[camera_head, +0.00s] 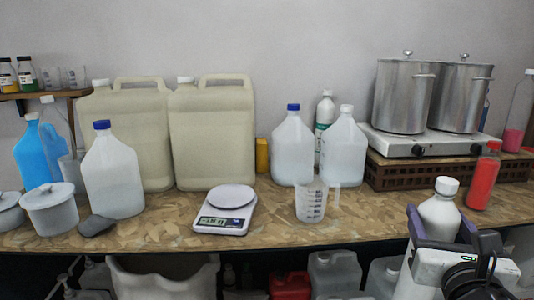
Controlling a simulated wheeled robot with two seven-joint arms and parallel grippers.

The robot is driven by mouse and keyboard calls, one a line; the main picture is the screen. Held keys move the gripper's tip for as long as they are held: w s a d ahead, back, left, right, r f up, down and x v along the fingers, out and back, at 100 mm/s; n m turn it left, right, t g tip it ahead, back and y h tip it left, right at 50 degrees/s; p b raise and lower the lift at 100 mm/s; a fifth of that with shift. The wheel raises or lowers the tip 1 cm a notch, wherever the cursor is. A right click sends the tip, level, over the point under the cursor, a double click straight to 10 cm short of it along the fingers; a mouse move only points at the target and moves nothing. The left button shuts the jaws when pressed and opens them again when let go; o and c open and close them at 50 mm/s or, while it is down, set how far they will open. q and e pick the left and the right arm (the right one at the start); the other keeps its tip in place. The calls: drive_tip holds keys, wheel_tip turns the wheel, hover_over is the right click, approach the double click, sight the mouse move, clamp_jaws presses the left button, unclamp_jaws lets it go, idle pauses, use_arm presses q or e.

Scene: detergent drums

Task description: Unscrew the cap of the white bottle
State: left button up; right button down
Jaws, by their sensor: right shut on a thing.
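The white bottle (438,215) is at the lower right of the head view, upright with a slight lean, in front of the counter's edge. Its white cap (447,186) is on its neck, and nothing touches the cap. My right gripper (440,240) is shut around the bottle's upper body, with purple fingers on both sides. The gripper and my arm hide part of the bottle's lower right side. My left gripper is not in view.
The patterned counter (270,228) bears a kitchen scale (226,209), a measuring jug (311,203), large jugs (212,135) and a red bottle (484,178). Steel pots (403,97) stand on a stove at the right. The counter's front middle is fairly clear.

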drive_tip(key=s+a+f+n+y, duration=0.1)
drive_tip(key=s+a+f+y, duration=0.1)
drive_tip(key=s+a+f, duration=0.3)
drive_tip(key=s+a+f+n+y, duration=0.2)
drive_tip(key=s+a+f, duration=0.3)
drive_tip(key=s+f, duration=0.5)
drive_tip(key=shift+s+t+y, duration=0.35)
drive_tip(key=shift+t+y, duration=0.05)
drive_tip(key=shift+y, duration=0.2)
drive_tip(key=shift+a+n, duration=0.1)
drive_tip(key=shift+n, duration=0.2)
